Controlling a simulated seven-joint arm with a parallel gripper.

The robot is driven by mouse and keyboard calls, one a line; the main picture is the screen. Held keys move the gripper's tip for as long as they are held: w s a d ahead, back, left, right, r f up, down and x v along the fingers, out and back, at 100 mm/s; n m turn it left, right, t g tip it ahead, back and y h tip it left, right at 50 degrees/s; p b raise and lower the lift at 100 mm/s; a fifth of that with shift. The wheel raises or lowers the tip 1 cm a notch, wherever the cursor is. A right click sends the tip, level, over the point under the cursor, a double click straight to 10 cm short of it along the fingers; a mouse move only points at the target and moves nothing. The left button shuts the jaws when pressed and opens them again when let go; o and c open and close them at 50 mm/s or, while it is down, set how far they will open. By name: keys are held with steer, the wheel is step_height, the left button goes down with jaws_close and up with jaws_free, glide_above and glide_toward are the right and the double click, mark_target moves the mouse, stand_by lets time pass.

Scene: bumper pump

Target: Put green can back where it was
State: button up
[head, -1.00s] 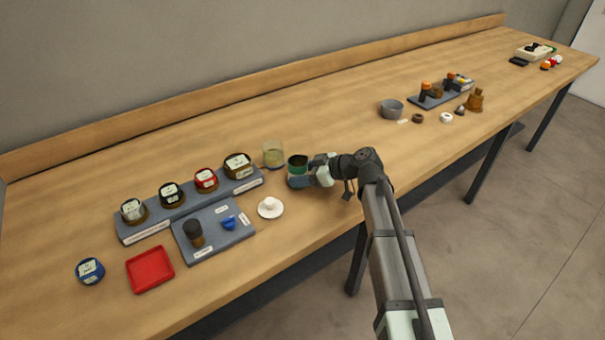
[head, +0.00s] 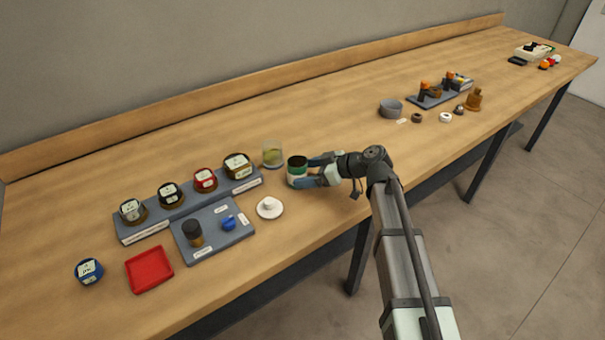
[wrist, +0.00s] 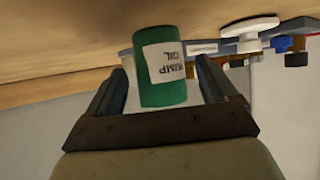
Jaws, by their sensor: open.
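The green can (head: 296,170) stands on the wooden bench, to the right of a glass jar. In the wrist view the green can (wrist: 161,70) shows a white label reading "pump oil" and lies between the two fingers. My gripper (head: 314,172) is open, low over the bench at the can's right side. In the wrist view my gripper (wrist: 163,85) has a finger on each side of the can, with a gap visible on both sides.
A glass jar (head: 273,156) stands close behind the can, and a white dish (head: 269,208) lies to its front left. A grey rack with several labelled jars, a grey mat (head: 212,232) and a red tray (head: 149,269) are farther left.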

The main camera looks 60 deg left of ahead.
steer(key=v, duration=0.9)
steer(key=shift+d, duration=0.15)
steer(key=shift+r, duration=0.1)
